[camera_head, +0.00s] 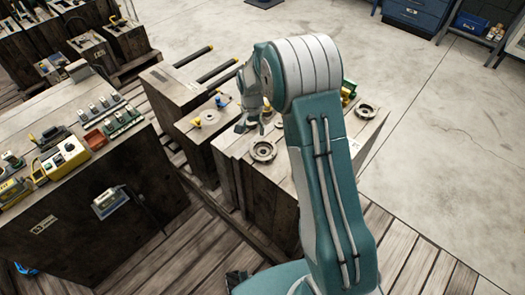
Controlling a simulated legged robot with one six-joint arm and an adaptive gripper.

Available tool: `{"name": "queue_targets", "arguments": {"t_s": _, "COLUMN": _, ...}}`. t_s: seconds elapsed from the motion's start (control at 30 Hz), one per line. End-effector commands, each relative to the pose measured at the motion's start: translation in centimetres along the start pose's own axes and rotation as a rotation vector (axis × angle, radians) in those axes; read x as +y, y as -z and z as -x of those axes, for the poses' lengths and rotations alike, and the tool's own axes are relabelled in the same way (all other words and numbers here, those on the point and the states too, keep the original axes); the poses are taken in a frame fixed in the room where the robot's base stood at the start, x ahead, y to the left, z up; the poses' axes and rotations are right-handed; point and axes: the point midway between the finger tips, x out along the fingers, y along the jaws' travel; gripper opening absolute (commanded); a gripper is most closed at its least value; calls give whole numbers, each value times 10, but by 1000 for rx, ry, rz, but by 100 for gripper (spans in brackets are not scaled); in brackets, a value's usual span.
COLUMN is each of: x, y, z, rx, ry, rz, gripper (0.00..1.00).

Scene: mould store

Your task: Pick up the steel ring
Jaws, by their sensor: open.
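A round metal ring (263,152) lies flat on the top of a wooden block, left of my arm. A second, similar ring-shaped metal part (366,111) lies on the same wooden surface, right of my arm. I cannot tell for certain which is the steel ring. My gripper (252,127) is open and small in view, in front of my elbow's left side. It appears above and just behind the nearer ring, apart from it. My arm hides the middle of the surface.
Wooden blocks (180,88) with dark rods and small yellow and blue fittings stand behind. At left, a large wooden block (60,110) carries a control panel and yellow devices. Blue cabinets (415,15) stand at the back right. The concrete floor (450,130) at right is clear.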

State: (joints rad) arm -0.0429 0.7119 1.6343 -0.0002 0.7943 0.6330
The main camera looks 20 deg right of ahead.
Motion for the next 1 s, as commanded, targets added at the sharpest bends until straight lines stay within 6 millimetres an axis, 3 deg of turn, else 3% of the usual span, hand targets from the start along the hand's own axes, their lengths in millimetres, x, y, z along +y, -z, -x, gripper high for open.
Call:
{"name": "queue_targets", "arguments": {"t_s": 0.2, "x": 1, "y": 0, "z": -37, "rx": -3, "ry": -1, "rz": 0, "gripper": 73}}
{"name": "queue_targets", "arguments": {"t_s": 0.37, "x": 0, "y": 0, "z": -48, "rx": -1, "ry": 0, "rz": 1, "gripper": 73}}
{"name": "queue_targets", "arguments": {"t_s": 0.7, "x": -7, "y": 5, "z": -94, "rx": -2, "ry": 0, "rz": 1, "gripper": 73}}
{"name": "queue_targets", "arguments": {"t_s": 0.97, "x": -7, "y": 5, "z": -98, "rx": 0, "ry": 1, "rz": 1, "gripper": 73}}
{"name": "queue_targets", "arguments": {"t_s": 1.0, "x": -7, "y": 5, "z": -98, "rx": -1, "ry": 1, "rz": 1, "gripper": 68}}
